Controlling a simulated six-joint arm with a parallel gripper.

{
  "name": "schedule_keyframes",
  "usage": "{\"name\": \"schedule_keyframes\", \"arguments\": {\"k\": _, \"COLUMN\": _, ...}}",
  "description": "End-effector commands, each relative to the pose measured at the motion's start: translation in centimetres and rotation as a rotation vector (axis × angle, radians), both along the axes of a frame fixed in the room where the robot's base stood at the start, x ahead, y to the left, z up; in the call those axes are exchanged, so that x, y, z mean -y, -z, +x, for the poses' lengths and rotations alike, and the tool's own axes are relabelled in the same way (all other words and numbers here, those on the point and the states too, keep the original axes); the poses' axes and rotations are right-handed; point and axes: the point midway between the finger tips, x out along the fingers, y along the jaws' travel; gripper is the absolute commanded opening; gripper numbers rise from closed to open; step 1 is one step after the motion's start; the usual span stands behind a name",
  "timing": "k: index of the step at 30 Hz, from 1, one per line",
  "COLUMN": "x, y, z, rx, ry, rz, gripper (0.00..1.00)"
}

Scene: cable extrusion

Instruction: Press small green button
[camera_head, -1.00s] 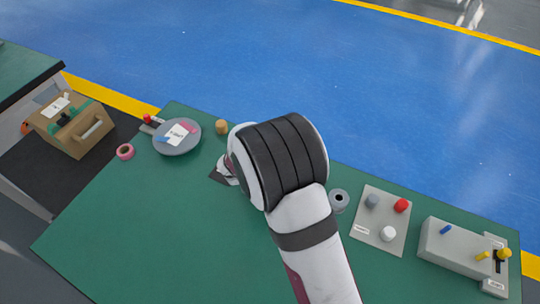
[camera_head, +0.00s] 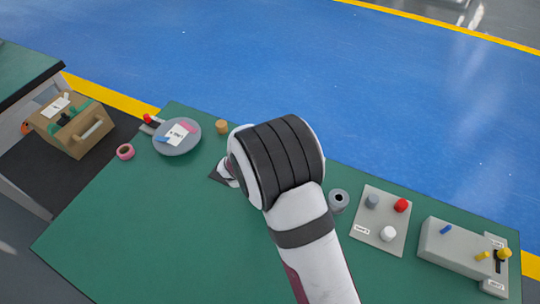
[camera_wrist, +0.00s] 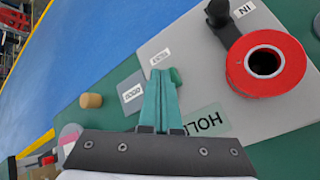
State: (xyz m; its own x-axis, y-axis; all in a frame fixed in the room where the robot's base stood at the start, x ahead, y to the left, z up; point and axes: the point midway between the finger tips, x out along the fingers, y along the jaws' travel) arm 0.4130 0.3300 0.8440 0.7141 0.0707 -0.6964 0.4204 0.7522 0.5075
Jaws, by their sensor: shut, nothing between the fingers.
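The small green button (camera_wrist: 177,76) stands on a light grey panel (camera_wrist: 205,65) in the wrist view. It shows just right of my fingertips and is partly hidden by them. My gripper (camera_wrist: 160,74) is shut and empty, its teal fingers reaching over the panel close to the button. I cannot tell whether they touch it. In the head view my own arm hides the button, the fingers and most of that panel.
A red ring (camera_wrist: 265,63) and a black knob (camera_wrist: 220,14) are on the panel's right side. A wooden cylinder (camera_wrist: 91,100) stands left of the panel. In the head view, a grey button panel (camera_head: 381,220) and a grey box (camera_head: 455,245) are at the right of the green table (camera_head: 150,230).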

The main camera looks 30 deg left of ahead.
Motion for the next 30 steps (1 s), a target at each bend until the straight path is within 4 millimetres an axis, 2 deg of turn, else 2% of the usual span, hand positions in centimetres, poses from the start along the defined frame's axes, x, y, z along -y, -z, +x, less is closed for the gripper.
{"name": "schedule_keyframes", "arguments": {"k": 12, "x": 0.0, "y": 0.1, "z": 0.0, "rx": -0.001, "ry": -0.001, "rz": 0.0, "gripper": 0.0}}
{"name": "schedule_keyframes", "arguments": {"k": 23, "x": 0.0, "y": -1.6, "z": 0.0, "rx": -0.001, "ry": -0.001, "rz": 0.0, "gripper": 0.0}}
{"name": "schedule_keyframes", "arguments": {"k": 30, "x": 0.0, "y": -1.7, "z": 0.0, "rx": -0.001, "ry": -0.001, "rz": 0.0, "gripper": 0.0}}
